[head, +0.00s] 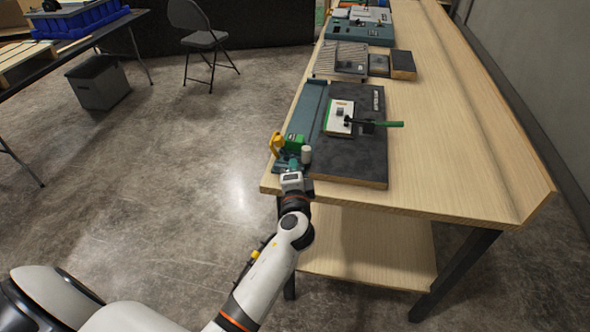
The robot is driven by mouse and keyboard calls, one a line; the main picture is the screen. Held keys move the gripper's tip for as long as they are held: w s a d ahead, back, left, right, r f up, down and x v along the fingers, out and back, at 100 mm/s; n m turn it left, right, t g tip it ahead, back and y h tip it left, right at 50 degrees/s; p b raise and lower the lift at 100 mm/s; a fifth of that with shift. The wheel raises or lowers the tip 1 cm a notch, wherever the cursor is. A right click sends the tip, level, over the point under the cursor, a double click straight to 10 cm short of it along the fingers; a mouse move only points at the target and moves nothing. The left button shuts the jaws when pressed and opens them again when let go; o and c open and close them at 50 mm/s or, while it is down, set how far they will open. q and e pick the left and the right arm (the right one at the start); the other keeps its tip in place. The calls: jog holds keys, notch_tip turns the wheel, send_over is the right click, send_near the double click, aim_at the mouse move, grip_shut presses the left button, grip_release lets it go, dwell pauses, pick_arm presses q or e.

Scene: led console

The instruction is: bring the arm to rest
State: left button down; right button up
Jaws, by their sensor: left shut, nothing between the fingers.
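My left arm reaches up from the bottom of the head view, and its gripper (293,164) is at the near left corner of the dark console board (352,164). The gripper is shut with nothing held. Just beyond its fingers are a green block (294,141), a yellow piece (276,144) and a small white cylinder (306,154); I cannot tell whether the fingers touch any of them. The board also carries a white plate (339,117) with a grey knob and a lever with a green handle (389,124). My right gripper is not in view.
The board lies on a long wooden bench (447,140) with a lower shelf (375,245). More panels (350,59) lie farther along it. The bench's right side is bare. A folding chair (203,40), a grey bin (98,84) and open floor (170,150) are on the left.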

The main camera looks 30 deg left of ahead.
pick_arm(q)
jog(key=s+d+f+g+h, duration=0.2)
jog(key=s+f, duration=0.2)
jog(key=f, duration=0.7)
jog(key=s+d+f+n+g+h, duration=0.1)
jog(key=s+f+g+h, duration=0.3)
jog(key=f, duration=0.7)
jog(key=s+d+f+g, duration=0.15)
jog(key=s+f, duration=0.35)
jog(key=f, duration=0.6)
jog(key=s+f+n+g+h, duration=0.1)
jog(key=s+f, duration=0.5)
jog(key=s, duration=0.6)
jog(key=s+f+n+g, duration=0.3)
jog(key=s+f, duration=0.4)
jog(key=s, duration=0.5)
jog(key=s+f+n+g+h, duration=0.1)
jog(key=s+f, duration=0.5)
jog(key=s, duration=0.6)
jog(key=shift+s+a+f+n+g+h, duration=0.15)
jog(key=shift+s+f+n+g+h, duration=0.2)
jog(key=shift+n+g, duration=0.6)
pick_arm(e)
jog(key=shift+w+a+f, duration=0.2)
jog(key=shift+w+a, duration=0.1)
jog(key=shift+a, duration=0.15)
pick_arm(q)
jog(key=shift+r, duration=0.1)
